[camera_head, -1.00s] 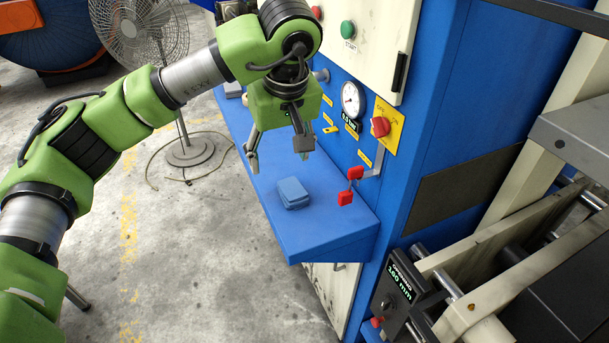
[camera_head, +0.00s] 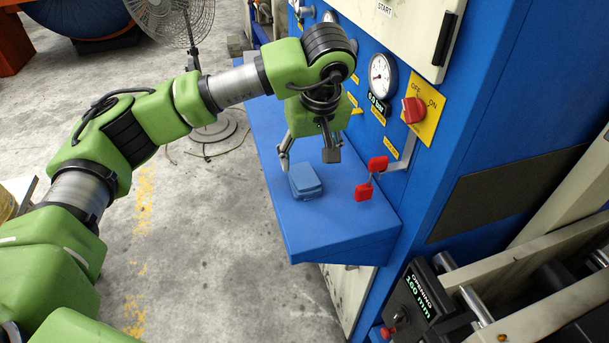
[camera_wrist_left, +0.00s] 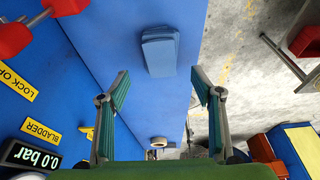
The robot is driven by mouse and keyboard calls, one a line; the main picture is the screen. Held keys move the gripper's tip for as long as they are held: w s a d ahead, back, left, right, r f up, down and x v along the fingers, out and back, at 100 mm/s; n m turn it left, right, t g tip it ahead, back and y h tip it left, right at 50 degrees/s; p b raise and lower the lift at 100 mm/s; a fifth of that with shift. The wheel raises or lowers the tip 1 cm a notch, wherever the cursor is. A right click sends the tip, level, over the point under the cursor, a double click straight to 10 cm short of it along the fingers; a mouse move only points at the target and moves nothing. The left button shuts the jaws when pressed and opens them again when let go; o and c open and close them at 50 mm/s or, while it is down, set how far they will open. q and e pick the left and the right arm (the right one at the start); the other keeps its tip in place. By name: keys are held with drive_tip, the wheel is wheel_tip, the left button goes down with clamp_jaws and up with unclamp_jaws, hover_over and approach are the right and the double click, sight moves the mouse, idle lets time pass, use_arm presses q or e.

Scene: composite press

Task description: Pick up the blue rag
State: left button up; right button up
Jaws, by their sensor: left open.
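The blue rag (camera_head: 306,181) is a folded, light-blue stack lying flat on the blue shelf (camera_head: 330,225) of the press. It also shows in the left wrist view (camera_wrist_left: 159,52), at the top middle, beyond the fingertips. My left gripper (camera_head: 309,158) is open and empty, pointing down above the shelf, just behind the rag in the head view. In the left wrist view its two fingers (camera_wrist_left: 162,78) stand wide apart, with the rag ahead of the gap between them. I see no contact with the rag. My right gripper is in neither view.
Red valve handles (camera_head: 372,178) stick out from the panel right of the rag. A gauge (camera_head: 381,76) and a red switch (camera_head: 413,110) sit above. A roll (camera_wrist_left: 158,142) lies on the shelf in the wrist view. The shelf's front end is clear.

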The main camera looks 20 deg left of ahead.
sight(305, 175)
use_arm(q)
drive_tip(key=x, duration=0.3)
drive_tip(key=p+x, duration=0.3)
drive_tip(key=x, duration=0.1)
drive_tip(key=shift+a, duration=0.2)
drive_tip(key=shift+w+f, duration=0.25)
drive_tip(key=shift+f, duration=0.25)
drive_tip(key=shift+f+b, duration=0.25)
drive_tip(key=shift+b, duration=0.2)
drive_tip(key=c, duration=1.1)
drive_tip(key=shift+c, duration=0.5)
